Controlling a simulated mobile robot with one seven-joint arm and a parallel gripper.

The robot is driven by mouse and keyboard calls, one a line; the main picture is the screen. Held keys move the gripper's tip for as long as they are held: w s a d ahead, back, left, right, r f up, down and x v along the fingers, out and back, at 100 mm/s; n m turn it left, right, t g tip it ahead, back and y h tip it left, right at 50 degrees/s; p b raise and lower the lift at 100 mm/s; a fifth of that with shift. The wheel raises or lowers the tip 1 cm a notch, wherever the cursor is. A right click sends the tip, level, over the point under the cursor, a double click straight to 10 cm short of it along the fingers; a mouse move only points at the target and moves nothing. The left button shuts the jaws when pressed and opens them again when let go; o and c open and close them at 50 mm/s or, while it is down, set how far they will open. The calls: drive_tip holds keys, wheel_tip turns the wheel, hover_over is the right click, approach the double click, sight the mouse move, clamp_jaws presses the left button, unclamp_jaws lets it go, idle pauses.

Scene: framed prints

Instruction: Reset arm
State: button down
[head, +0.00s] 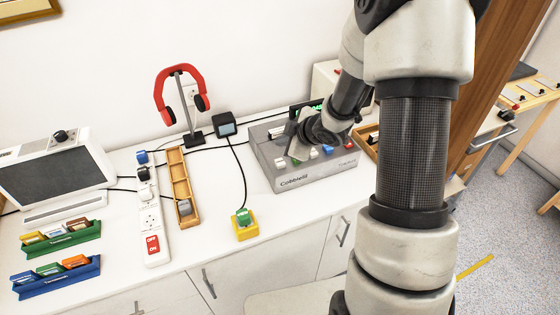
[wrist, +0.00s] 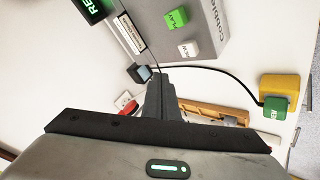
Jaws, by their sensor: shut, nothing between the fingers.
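My gripper (head: 297,150) is at the end of my arm, which reaches in from the upper right in the head view. It hangs over the left part of a grey tape-machine-like box (head: 305,180) with coloured buttons. In the wrist view my gripper (wrist: 160,78) shows as dark fingers shut together, with nothing between them. The box (wrist: 212,25) is at the top there, with a green PLAY button (wrist: 176,19) and a white button (wrist: 188,49). I cannot tell whether the fingertips touch anything.
A yellow block with a green button (head: 244,222) sits near the counter's front edge. A power strip (head: 151,215), wooden tray (head: 183,190), red headphones on a stand (head: 184,90) and small dark cube (head: 224,124) stand to the left. Cables cross the white counter.

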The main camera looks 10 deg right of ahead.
drive_tip(key=s+d+r+m+h+p, duration=0.2)
drive_tip(key=s+d+r+m+h, duration=0.15)
drive_tip(key=r, duration=0.65)
drive_tip(key=s+d+r+m+h+p, duration=0.2)
drive_tip(key=s+d+r+m, duration=0.15)
drive_tip(key=r, duration=0.65)
drive_tip(key=s+a+r+m+g+p, duration=0.1)
drive_tip(key=s+a+r+m, duration=0.1)
drive_tip(key=s, duration=0.5)
drive_tip(key=s+a+r+m+g+y+p, duration=0.1)
drive_tip(key=s+a+r+m, duration=0.1)
drive_tip(key=s, duration=0.6)
drive_tip(key=s+a+r+m+y+p, duration=0.1)
drive_tip(key=s+a+r+m, duration=0.1)
drive_tip(key=s+r, duration=0.3)
drive_tip(key=s+a, duration=0.1)
drive_tip(key=s, duration=0.1)
drive_tip(key=shift+s+a+r+m+g, duration=0.3)
drive_tip(key=shift+s+g, duration=0.1)
drive_tip(key=shift+d, duration=0.1)
